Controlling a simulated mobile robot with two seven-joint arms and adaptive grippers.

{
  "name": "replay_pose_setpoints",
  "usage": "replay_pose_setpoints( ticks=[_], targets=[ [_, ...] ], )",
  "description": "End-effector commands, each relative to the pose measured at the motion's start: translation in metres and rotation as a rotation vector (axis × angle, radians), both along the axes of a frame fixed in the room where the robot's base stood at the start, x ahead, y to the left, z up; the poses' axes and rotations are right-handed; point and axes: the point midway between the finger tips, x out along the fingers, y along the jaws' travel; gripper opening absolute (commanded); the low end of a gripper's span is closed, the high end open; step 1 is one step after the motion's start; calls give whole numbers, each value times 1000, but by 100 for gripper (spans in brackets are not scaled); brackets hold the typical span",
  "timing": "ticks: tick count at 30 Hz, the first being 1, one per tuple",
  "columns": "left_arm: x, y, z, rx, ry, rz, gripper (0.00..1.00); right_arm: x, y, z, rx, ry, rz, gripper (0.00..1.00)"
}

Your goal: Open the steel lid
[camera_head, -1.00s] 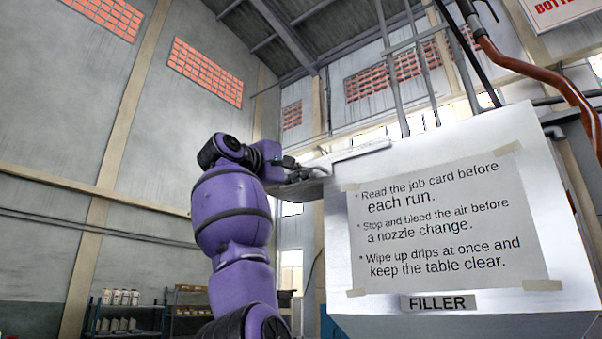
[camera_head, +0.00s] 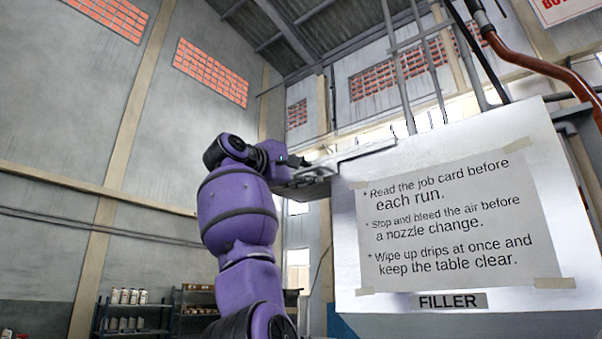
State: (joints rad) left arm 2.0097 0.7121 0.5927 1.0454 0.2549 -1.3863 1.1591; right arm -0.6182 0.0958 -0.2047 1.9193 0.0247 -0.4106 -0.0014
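The filler (camera_head: 350,250) is a big pale metal box on the right, with a paper notice and a FILLER label on its front. The steel lid (camera_head: 352,154) shows as a thin grey edge along the top left of the box; how far it is raised I cannot tell. My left gripper (camera_head: 318,173) is at the box's upper left corner, at the lid's left end. Its fingers are small and partly merge with the grey metal, so whether they are open or touch the lid is unclear. My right gripper is not in view.
A copper-brown pipe (camera_head: 530,65) and a black hose run down to the box at the upper right. Grey upright bars (camera_head: 435,70) stand behind the box. Shelves with white bottles (camera_head: 130,297) stand far back at lower left. Open space lies left of my arm.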

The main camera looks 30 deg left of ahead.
Motion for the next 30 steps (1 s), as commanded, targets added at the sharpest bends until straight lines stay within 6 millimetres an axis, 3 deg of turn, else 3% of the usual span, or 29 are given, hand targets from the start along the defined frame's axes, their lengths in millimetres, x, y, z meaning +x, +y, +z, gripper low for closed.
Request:
replay_pose_setpoints(
  ticks=[5, 18, 24, 30],
  targets=[
    [-13, 2, -1, 0, -4, 1, 28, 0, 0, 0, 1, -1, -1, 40],
    [-99, 9, -18, 0, -3, 3, 28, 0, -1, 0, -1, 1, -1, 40],
    [-115, 10, -22, -1, 1, 1, 28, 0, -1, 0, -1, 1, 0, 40],
    [-118, 10, -23, -1, 1, 1, 28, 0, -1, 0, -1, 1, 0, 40]
  ],
)
